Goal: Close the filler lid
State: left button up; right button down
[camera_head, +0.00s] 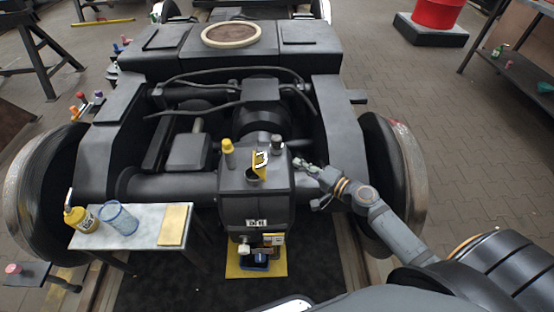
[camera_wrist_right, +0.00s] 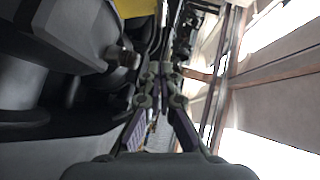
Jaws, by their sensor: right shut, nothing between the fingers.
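The yellow filler lid (camera_head: 259,162) stands raised and open over a dark round filler opening (camera_head: 253,175) on top of the black gearbox housing (camera_head: 256,206). My right gripper (camera_head: 303,165) is just right of the housing top, near the height of the lid, and apart from the lid. It is shut and empty. Its closed fingers (camera_wrist_right: 160,72) show in the right wrist view, pointing away from the camera. A yellow part (camera_wrist_right: 135,8) is cut off at the top of that view; I cannot tell whether it is the lid. My left gripper is out of view.
A yellow cap (camera_head: 228,146) and a grey plug (camera_head: 277,143) stand on the housing beside the lid. A large wheel (camera_head: 395,180) stands close behind my right arm.

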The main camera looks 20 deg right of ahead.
aim_at(265, 164)
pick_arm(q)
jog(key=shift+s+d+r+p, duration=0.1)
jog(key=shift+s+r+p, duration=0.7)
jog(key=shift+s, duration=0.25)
pick_arm(e)
jog(key=w+a+f, duration=0.2)
jog(key=w+a, duration=0.3)
jog(key=a, duration=0.1)
jog(key=shift+w+a, duration=0.15)
jog(key=shift+w, duration=0.25)
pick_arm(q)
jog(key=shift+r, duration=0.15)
pick_arm(e)
jog(key=shift+r, duration=0.1)
